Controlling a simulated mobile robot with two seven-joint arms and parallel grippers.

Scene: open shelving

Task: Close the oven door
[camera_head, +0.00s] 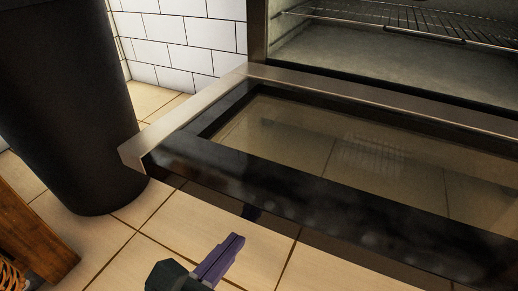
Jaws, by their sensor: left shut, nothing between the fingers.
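The oven door (255,177) is folded down and lies roughly level in front of the oven (257,32). It has a dark frame, a metal edge and a glass pane (330,150); its right end runs out of the picture. The oven's cavity is open, with a wire rack (405,24) inside. My left gripper (236,240), with purple fingers, shows at the bottom, in front of the door's near edge and apart from it in the picture. Its fingers are shut and empty. My right gripper is not in view.
A dark, round bin-like container (65,100) stands on the left, close to the door's left corner. A wooden piece (32,235) is at the lower left. White wall tiles (190,40) are behind. Tiled floor (170,220) is clear around my left gripper.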

